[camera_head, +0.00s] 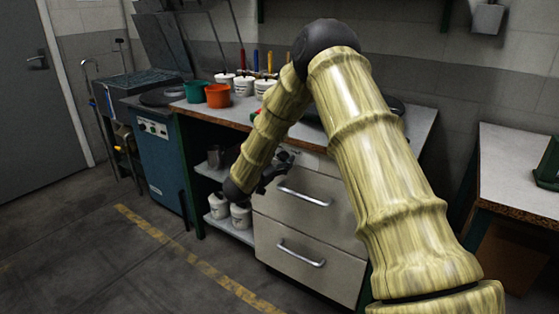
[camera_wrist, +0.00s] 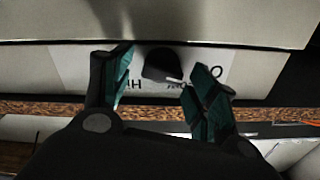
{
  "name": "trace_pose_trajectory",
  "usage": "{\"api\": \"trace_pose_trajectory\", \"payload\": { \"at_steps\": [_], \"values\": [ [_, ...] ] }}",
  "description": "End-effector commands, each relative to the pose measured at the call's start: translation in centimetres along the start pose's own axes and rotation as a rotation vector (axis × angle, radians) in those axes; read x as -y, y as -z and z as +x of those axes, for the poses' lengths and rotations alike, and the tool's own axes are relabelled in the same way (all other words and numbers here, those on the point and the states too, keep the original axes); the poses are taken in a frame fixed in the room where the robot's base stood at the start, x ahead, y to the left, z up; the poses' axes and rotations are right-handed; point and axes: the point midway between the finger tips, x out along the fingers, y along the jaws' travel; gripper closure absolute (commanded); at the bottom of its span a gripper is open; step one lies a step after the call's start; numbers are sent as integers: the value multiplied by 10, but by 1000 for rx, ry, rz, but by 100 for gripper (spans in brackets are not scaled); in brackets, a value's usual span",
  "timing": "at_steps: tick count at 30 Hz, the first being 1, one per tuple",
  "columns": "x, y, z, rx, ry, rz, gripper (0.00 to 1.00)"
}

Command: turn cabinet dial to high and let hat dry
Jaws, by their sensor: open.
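The dial (camera_wrist: 160,64) is a dark knob on a white labelled panel (camera_wrist: 75,66), seen in the wrist view. A pale mark on its lower right edge points toward letters that look like LOW. HI is to the left, and a partly hidden label starting with O is to the right. My gripper (camera_wrist: 161,60) is open, with one teal finger on each side of the dial; I cannot tell whether they touch it. In the head view my gripper (camera_head: 278,168) is at the front of the drawer cabinet (camera_head: 300,235), and the dial is hidden. I cannot make out a hat.
A wooden-edged worktop (camera_head: 245,112) above the drawers holds a green pot (camera_head: 195,91), an orange pot (camera_head: 217,95) and white tubs. A blue machine (camera_head: 158,160) stands to the left. A second table (camera_head: 520,165) is at the right. The floor in front is clear.

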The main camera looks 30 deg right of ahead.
Motion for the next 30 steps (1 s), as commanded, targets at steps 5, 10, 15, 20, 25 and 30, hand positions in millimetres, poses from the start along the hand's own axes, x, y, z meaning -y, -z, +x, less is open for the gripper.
{"api": "trace_pose_trajectory", "payload": {
  "at_steps": [5,10,15,20,25,30],
  "values": [
    [0,0,2,0,0,0,41],
    [0,0,1,0,1,0,50],
    [0,0,1,0,1,0,81],
    [0,0,1,0,0,1,87],
    [-1,-1,1,0,0,23,87],
    [-2,-1,1,0,-1,93,87]
  ]
}}
